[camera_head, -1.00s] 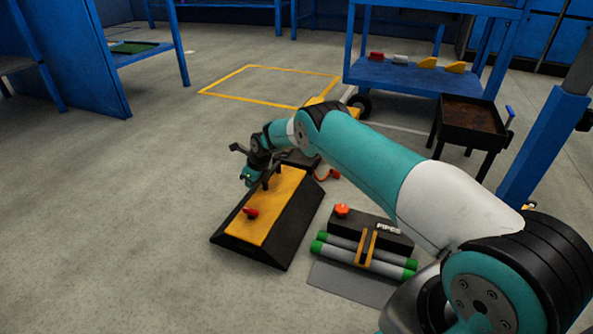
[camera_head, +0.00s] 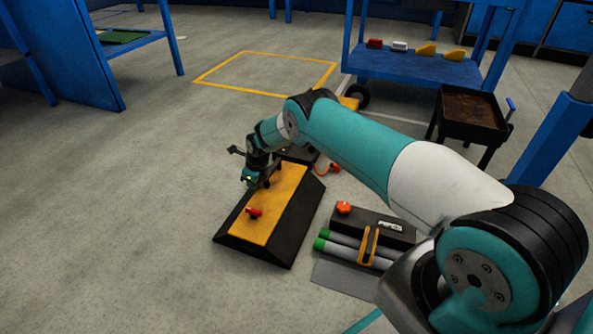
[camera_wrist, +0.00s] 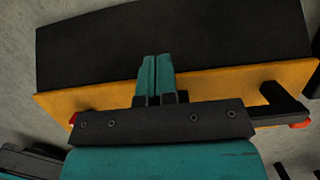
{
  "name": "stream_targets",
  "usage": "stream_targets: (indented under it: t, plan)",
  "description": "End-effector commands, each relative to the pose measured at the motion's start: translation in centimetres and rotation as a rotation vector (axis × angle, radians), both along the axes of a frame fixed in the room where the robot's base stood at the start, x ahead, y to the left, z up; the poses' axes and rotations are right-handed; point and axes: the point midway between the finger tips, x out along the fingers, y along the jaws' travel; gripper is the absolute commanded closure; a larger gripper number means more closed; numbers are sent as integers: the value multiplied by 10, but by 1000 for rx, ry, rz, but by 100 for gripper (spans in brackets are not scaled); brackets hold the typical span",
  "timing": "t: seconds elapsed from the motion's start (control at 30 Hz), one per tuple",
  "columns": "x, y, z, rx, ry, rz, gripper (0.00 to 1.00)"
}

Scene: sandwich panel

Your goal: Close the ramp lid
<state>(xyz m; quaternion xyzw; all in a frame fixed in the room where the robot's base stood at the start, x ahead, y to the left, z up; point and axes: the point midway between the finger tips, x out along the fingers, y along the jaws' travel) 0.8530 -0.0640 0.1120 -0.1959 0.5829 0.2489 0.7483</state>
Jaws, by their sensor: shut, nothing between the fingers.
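The ramp (camera_head: 290,232) is a black wedge-sided box on the floor, left of centre in the head view. Its yellow lid (camera_head: 262,218) lies along the top and looks about flat; I cannot tell if a small gap is left. A red knob (camera_head: 254,212) is on the lid's near part. My gripper (camera_head: 250,182) is at the lid's far left part. In the wrist view, my gripper (camera_wrist: 154,62) is shut and empty, its teal fingertips over the yellow lid (camera_wrist: 215,82), with the ramp's black side (camera_wrist: 190,35) beyond. I cannot tell whether they touch. A black handle (camera_wrist: 285,105) is at the right.
A black case (camera_head: 375,224) with grey green-ended tubes (camera_head: 345,255) lies right of the ramp. A rusty-topped black stand (camera_head: 470,115) and a blue shelf cart (camera_head: 415,70) are behind. The floor left of the ramp is clear.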

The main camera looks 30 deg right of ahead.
Motion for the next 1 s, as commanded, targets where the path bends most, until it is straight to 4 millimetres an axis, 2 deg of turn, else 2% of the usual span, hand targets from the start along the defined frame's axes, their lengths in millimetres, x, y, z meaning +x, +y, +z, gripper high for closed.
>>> stream_targets:
  t: [0.07, 0.17, 0.37, 0.7, 1.0]
  plan:
    - [-4, 0, -3, -1, 13, 0, 100]
    - [-4, -1, 5, -1, 13, -1, 100]
    - [-2, -8, 48, -2, 6, -10, 100]
    - [41, 22, 90, -1, -2, -10, 100]
    - [55, 33, 107, -1, 0, -9, 100]
